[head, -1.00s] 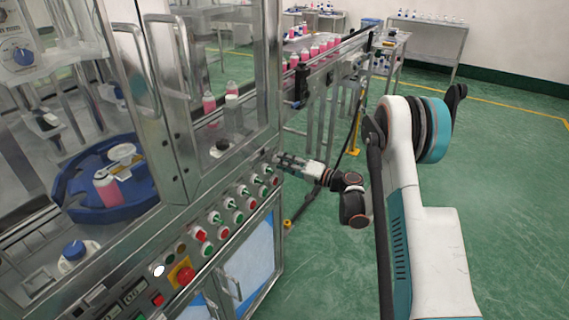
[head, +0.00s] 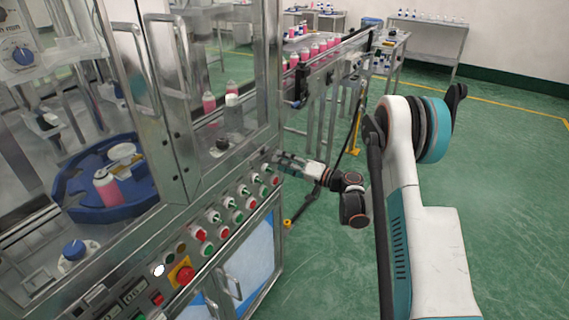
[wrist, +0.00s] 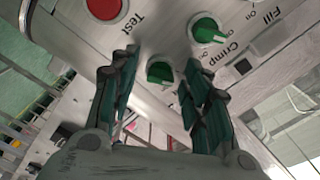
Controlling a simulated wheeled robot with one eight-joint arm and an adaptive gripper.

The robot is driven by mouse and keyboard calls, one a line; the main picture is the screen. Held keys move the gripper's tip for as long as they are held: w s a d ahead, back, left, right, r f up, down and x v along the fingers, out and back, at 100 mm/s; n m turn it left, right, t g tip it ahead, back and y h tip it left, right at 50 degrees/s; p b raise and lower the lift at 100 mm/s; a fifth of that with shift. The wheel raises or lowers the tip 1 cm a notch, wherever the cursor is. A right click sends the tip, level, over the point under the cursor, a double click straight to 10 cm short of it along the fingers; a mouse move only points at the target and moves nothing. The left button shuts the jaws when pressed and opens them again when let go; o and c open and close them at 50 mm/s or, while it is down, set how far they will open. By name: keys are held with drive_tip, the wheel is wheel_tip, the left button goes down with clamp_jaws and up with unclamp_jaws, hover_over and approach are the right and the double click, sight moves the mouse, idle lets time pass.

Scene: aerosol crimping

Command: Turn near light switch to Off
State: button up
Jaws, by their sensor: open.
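A green rotary knob (wrist: 160,72) sits between the fingertips of my gripper (wrist: 158,62) in the wrist view. I cannot read a label for this knob, so I cannot tell if it is the near light switch. My gripper is open, with one finger on each side of the knob; whether they touch it is unclear. A second green knob (wrist: 208,30), with On and Off marks, stands outside the right finger near the word Crimp. In the head view my gripper (head: 278,160) is at the far end of the control panel.
A red button (wrist: 105,8) is beside the word Test. A red emergency button (head: 185,275) is at the panel's near end. The glass-walled machine (head: 170,90) rises behind the panel. A conveyor (head: 335,50) with pink bottles runs behind. Green floor lies open at right.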

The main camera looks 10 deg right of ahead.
drive_tip(key=v, duration=1.2)
